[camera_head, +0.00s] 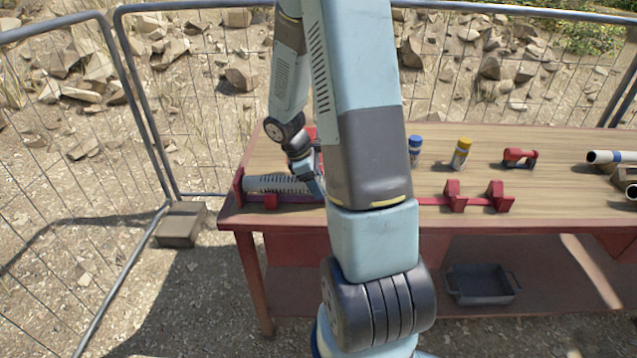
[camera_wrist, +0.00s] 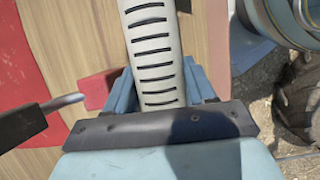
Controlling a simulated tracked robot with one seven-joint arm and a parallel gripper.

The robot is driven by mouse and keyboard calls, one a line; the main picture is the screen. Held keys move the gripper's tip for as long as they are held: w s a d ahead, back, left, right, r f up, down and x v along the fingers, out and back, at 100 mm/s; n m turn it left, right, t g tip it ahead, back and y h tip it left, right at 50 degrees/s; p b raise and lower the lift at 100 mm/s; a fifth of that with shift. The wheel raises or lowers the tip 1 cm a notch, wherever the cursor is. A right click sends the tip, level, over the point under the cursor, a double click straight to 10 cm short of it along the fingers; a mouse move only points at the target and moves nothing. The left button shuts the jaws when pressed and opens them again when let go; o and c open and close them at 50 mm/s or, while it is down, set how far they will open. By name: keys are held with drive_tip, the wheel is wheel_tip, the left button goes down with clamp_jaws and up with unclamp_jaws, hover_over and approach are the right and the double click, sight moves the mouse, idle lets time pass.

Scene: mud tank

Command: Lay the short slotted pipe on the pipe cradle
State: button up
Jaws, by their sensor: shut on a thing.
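The short slotted pipe (camera_head: 275,184) is pale grey with a row of dark slots. It lies roughly level above the left front of the workbench. In the wrist view the pipe (camera_wrist: 150,45) runs up from between the fingers of my gripper (camera_wrist: 158,88), which is shut on it. In the head view my gripper (camera_head: 316,182) is at the pipe's right part, partly hidden by my arm. The red pipe cradle (camera_head: 455,198) runs along the front edge, with upright blocks. Its left part is close to the pipe; I cannot tell whether they touch.
On the wooden workbench (camera_head: 560,185) stand a blue-capped bottle (camera_head: 415,150), a yellow-capped bottle (camera_head: 461,153) and a red clamp-like part (camera_head: 519,156). White pipes (camera_head: 610,157) lie at the right. A grey tray (camera_head: 482,284) sits on the lower shelf. Wire fencing surrounds the place.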

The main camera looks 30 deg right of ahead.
drive_tip(key=shift+f, duration=0.1)
drive_tip(key=o, duration=1.4)
drive_tip(key=v, duration=1.3)
drive_tip(key=shift+a+r, duration=0.15)
drive_tip(key=shift+r, duration=0.2)
